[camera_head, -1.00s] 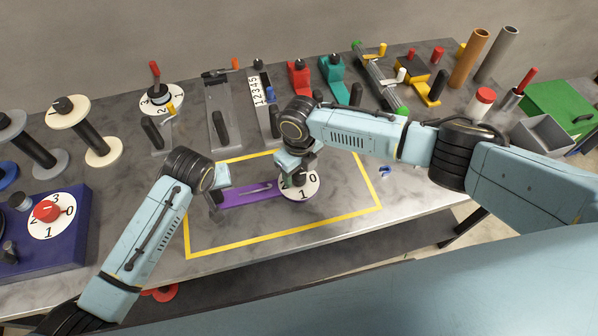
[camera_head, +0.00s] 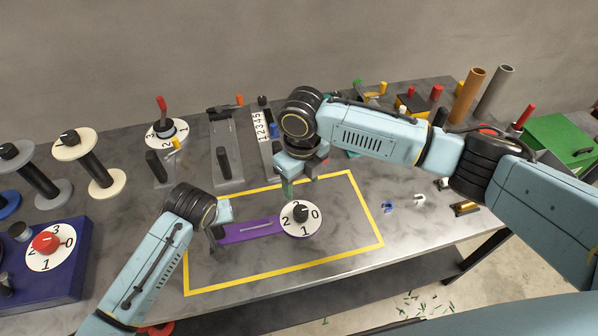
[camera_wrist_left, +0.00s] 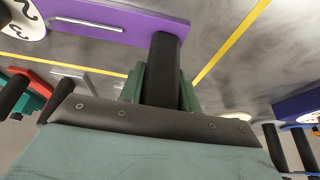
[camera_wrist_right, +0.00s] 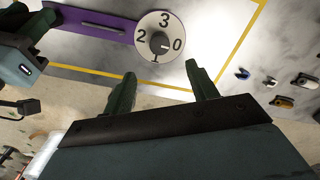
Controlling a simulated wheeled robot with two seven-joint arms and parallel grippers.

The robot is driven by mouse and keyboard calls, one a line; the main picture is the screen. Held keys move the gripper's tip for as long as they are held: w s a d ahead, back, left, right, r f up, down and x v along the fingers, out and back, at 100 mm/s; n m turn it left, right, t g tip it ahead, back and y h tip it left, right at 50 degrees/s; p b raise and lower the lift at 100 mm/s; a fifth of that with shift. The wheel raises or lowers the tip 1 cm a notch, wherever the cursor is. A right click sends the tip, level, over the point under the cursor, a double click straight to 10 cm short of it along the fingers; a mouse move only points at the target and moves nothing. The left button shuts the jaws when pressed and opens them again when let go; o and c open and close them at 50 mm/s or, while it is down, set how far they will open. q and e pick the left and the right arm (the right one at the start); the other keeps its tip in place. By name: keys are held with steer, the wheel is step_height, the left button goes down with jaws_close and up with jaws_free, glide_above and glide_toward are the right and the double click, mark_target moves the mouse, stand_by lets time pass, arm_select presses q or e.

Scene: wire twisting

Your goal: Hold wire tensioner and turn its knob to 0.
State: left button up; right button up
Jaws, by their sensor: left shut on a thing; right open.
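The wire tensioner is a purple bar (camera_head: 250,231) lying inside the yellow-taped area, with a white numbered dial (camera_head: 300,223) at its right end. A black knob (camera_head: 300,212) sits on the dial; in the right wrist view the light mark on the knob (camera_wrist_right: 158,43) appears to face the 0. My left gripper (camera_wrist_left: 163,90) is shut on the tensioner's black handle (camera_wrist_left: 164,60). In the head view my left gripper (camera_head: 217,229) is at the bar's left end. My right gripper (camera_wrist_right: 160,75) is open and empty, apart from the knob; its fingers also show above the dial in the head view (camera_head: 290,187).
A blue box with a red knob (camera_head: 45,242) stands at the left. Spools (camera_head: 85,160) and several tools line the table's back. Small clips (camera_head: 389,207) lie right of the yellow tape (camera_head: 362,205). The taped area around the tensioner is clear.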

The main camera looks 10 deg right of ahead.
arm_select(q)
steer(key=o, duration=1.3)
steer(key=shift+c, duration=0.2)
